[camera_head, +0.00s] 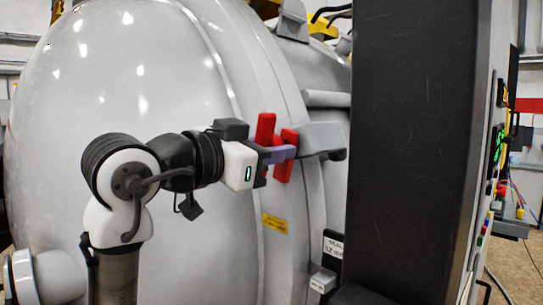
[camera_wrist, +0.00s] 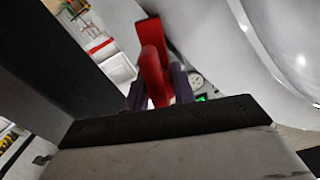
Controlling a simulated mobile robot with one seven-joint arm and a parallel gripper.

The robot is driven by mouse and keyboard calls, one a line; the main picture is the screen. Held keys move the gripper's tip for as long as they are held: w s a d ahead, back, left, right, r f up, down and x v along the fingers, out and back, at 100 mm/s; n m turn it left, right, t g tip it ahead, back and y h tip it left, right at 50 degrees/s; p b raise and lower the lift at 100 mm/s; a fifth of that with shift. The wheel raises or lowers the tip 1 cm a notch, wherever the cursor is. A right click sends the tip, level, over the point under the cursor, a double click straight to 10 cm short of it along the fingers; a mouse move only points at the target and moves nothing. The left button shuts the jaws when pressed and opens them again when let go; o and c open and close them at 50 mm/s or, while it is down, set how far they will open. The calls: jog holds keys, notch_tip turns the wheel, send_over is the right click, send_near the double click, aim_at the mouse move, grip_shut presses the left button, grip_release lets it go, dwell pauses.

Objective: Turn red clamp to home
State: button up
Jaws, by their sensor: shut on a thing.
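The red clamp (camera_head: 266,130) sits at the rim of the big grey vessel, beside a grey bracket (camera_head: 320,139). My gripper (camera_head: 281,153) reaches it from the left, and its purple fingers are shut on the clamp's red handle. In the wrist view the red clamp (camera_wrist: 152,62) rises between the two purple fingers (camera_wrist: 158,92). The fingers cover part of the handle, and the clamp's pivot is hard to make out.
The rounded vessel (camera_head: 60,150) fills the left, close behind my arm. A tall dark cabinet (camera_head: 410,150) stands just right of the clamp. A yellow label (camera_head: 275,223) is on the vessel below. Another grey bracket (camera_head: 322,281) sits lower on the rim.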

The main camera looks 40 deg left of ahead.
jog(key=m+b, duration=0.1)
jog(key=m, duration=0.4)
jog(key=m+b, duration=0.1)
jog(key=m, duration=0.5)
jog(key=shift+a+r+b, duration=0.15)
jog(key=shift+b, duration=0.15)
jog(key=shift+m, duration=0.4)
jog(key=o, duration=0.7)
jog(key=shift+s, duration=0.1)
jog(key=s+a+b, duration=0.1)
jog(key=s+b, duration=0.2)
jog(key=s, duration=1)
jog(key=shift+s+b, duration=0.3)
jog(key=shift+b, duration=0.05)
